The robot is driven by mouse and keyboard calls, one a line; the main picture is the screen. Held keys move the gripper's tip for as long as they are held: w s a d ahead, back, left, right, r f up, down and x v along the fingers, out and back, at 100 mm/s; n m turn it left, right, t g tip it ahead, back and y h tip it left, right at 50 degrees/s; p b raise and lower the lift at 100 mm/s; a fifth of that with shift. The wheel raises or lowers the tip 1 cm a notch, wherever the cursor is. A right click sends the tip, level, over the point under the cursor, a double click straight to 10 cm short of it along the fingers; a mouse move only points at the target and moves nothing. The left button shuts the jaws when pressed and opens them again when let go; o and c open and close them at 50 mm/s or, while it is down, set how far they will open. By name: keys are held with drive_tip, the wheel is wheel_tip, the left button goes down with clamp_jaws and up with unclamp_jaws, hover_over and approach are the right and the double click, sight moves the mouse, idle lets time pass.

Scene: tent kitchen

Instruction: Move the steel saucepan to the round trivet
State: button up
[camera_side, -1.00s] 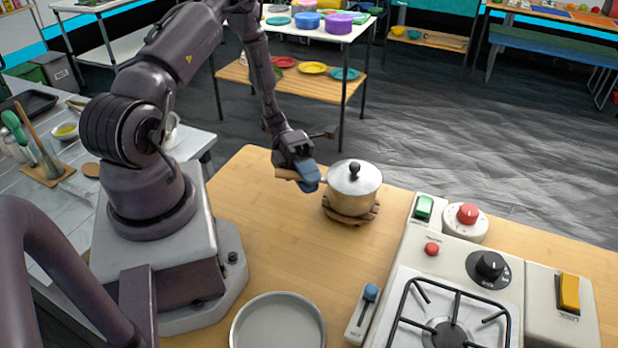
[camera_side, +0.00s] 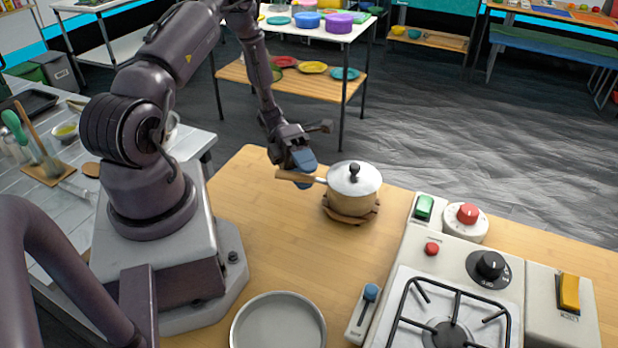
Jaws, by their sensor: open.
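The steel saucepan (camera_side: 350,192) stands upright on the round wooden trivet (camera_side: 349,214) near the back edge of the wooden table. Its lid is on, with a black knob on top. Its wooden handle (camera_side: 290,176) points left. My gripper (camera_side: 303,170) is at the handle, with its blue fingertip pad just above and beside it. The gripper is open. I cannot tell whether a finger still touches the handle. Most of the trivet is hidden under the pan.
A stove with a burner grate (camera_side: 447,330) and several knobs stands at the front right. A round grey pan (camera_side: 278,326) lies at the front middle. The table between it and the saucepan is clear. A shelf table (camera_side: 290,82) with colored dishes stands behind.

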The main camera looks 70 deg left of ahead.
drive_tip(key=v, duration=1)
drive_tip(key=w+d+r+m+g+y, duration=0.1)
drive_tip(key=d+r+m+g+y, duration=0.1)
drive_tip(key=d+r+m+y, duration=0.5)
drive_tip(key=w+d+r+m+g+y, duration=0.15)
drive_tip(key=d+r+m, duration=0.25)
drive_tip(key=r+m, duration=0.65)
drive_tip(key=s+d+r+m+t+y, duration=0.6)
drive_tip(key=s+d+r+m, duration=0.2)
drive_tip(key=m, duration=1.2)
drive_tip(key=shift+s+d+r+m+t, duration=0.3)
drive_tip(key=shift+d+r+m+t, duration=0.05)
drive_tip(key=shift+d+r, duration=0.2)
drive_tip(key=shift+y, duration=0.25)
